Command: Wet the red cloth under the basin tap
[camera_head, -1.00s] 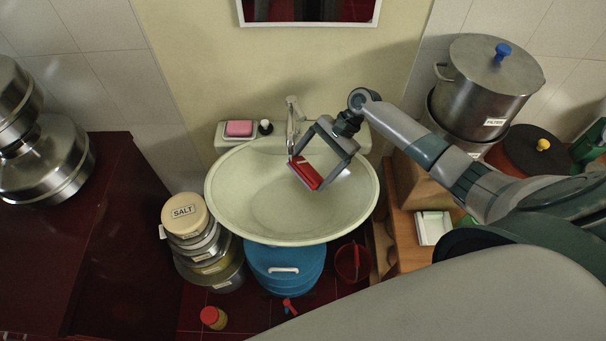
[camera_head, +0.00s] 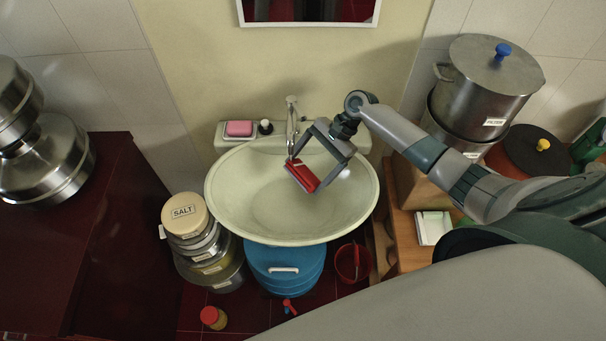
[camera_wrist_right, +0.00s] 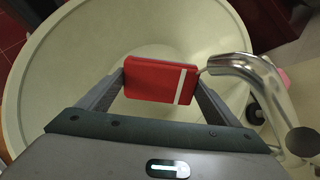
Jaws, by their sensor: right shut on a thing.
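The red cloth (camera_head: 301,176) is a folded block with a pale stripe. My right gripper (camera_head: 305,172) is shut on it and holds it over the basin (camera_head: 270,212), close to the tap (camera_head: 292,128). In the right wrist view the cloth (camera_wrist_right: 160,80) sits between the two fingers, with the chrome tap (camera_wrist_right: 250,72) just to its right. The spout end is right beside the cloth's edge; I cannot tell whether they touch. My left gripper is not in view.
Large steel pots (camera_head: 490,75) stand at the right.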

